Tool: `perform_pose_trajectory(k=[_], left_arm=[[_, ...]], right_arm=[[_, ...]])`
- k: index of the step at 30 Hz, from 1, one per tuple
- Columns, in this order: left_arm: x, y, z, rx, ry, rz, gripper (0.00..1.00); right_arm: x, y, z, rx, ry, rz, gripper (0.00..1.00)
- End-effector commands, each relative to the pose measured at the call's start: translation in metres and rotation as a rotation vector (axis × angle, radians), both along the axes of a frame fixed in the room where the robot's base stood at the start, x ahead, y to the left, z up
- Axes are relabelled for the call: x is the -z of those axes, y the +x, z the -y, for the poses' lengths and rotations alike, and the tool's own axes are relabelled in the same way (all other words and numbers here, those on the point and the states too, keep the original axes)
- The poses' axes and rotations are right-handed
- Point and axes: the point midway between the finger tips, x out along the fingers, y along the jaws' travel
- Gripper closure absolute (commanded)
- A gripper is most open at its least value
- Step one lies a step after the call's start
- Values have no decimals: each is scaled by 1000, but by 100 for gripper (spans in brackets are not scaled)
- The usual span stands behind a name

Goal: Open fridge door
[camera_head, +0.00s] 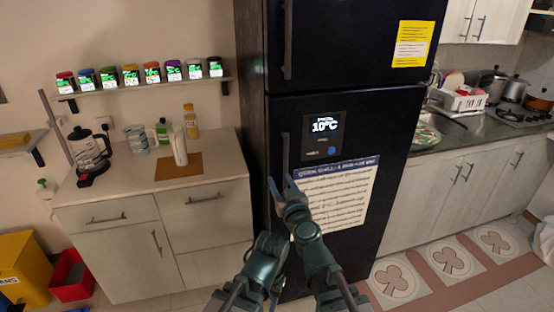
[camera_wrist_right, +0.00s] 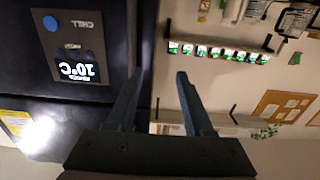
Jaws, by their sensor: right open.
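The tall dark fridge has an upper door (camera_head: 350,45) and a lower door (camera_head: 370,115) with a lit 10°C display (camera_head: 324,124). Both doors look shut. A thin vertical handle (camera_head: 285,155) runs along the left side of the lower door. My right gripper (camera_head: 280,183) is open and empty at the lower end of this handle. In the right wrist view, which is upside down, its fingers (camera_wrist_right: 160,72) spread across the fridge's side edge. I cannot tell whether a finger touches the handle. My left arm is low in the head view; its jaws do not show.
A counter (camera_head: 150,185) with a kettle (camera_head: 88,150) and bottles stands left of the fridge. A spice shelf (camera_head: 145,86) hangs above it. The sink counter (camera_head: 460,140) is on the right. Floor with patterned mats (camera_head: 450,262) lies at the lower right.

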Motion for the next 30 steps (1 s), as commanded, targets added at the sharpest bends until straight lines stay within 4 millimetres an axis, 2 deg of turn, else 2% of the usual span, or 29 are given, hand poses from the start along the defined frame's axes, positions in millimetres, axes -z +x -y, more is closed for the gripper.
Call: perform_pose_trajectory(k=[3, 7, 14, 19, 23, 30], left_arm=[[2, 0, 0, 0, 0, 0, 50], [2, 0, 0, 0, 0, 0, 50], [2, 0, 0, 0, 0, 0, 50], [2, 0, 0, 0, 0, 0, 50], [2, 0, 0, 0, 0, 0, 50], [2, 0, 0, 0, 0, 0, 50]], right_arm=[[-1, 8, 23, 124, 9, 12, 48], [0, 11, 37, 195, 9, 6, 48], [0, 13, 40, 209, 8, 4, 48], [0, 23, 38, 208, 8, 4, 48], [0, 40, 36, 207, 8, 4, 48], [0, 85, 31, 208, 9, 4, 48]])
